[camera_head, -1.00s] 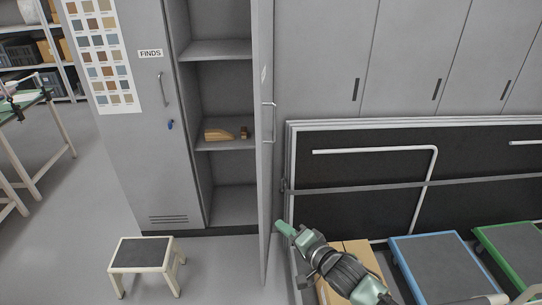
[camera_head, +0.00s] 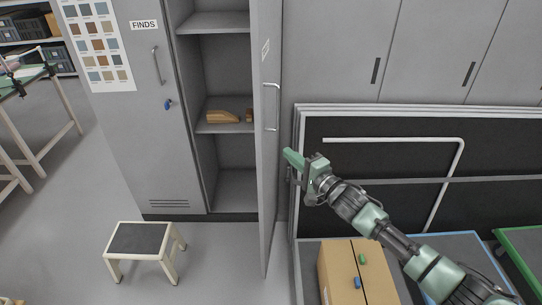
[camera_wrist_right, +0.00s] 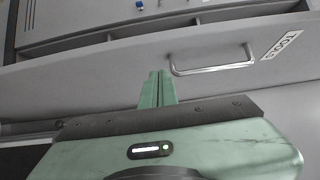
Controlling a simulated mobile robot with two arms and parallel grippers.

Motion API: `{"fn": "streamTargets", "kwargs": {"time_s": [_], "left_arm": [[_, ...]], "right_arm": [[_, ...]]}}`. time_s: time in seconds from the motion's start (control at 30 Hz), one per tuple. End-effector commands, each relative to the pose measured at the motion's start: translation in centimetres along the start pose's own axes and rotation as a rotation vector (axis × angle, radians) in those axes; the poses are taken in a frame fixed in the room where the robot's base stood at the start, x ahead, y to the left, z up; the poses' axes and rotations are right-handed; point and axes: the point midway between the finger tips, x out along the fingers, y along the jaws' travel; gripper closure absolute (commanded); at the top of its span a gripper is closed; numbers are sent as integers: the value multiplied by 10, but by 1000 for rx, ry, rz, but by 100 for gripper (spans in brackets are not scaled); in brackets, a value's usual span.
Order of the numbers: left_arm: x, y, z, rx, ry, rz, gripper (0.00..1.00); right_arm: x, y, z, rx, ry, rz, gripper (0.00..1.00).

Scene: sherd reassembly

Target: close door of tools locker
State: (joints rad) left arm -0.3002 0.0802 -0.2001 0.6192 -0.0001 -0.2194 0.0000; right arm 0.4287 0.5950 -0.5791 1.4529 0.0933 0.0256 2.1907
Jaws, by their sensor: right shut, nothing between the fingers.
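The tools locker's grey door (camera_head: 268,175) stands open in the head view, swung out toward me and seen nearly edge-on. Its bar handle (camera_head: 271,107) is on the door face. The locker's inside (camera_head: 232,78) shows grey shelves with wooden pieces (camera_head: 222,117) on one. My right gripper (camera_head: 290,156) is shut and empty, just right of the door. In the right wrist view the closed fingertips (camera_wrist_right: 158,76) point at the door's outer face, below the handle (camera_wrist_right: 212,64) and the label reading TOOLS (camera_wrist_right: 281,46). I cannot tell if they touch. My left gripper is not in view.
The FINDS locker door (camera_head: 155,120) to the left is closed. A step stool (camera_head: 140,240) stands on the floor in front of it. Framed dark panels (camera_head: 375,155) lean against lockers at the right, with a cardboard box (camera_head: 341,272) below. Floor between stool and door is clear.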

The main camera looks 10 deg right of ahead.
Motion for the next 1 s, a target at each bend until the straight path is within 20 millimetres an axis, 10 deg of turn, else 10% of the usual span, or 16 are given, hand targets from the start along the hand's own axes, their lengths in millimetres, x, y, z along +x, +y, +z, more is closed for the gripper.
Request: {"fn": "streamTargets", "kwargs": {"time_s": [0.33, 1.0], "left_arm": [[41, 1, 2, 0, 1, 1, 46], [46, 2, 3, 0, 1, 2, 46]], "right_arm": [[54, 3, 20, 0, -1, -2, 100], [63, 0, 31, 1, 8, -2, 100]]}}
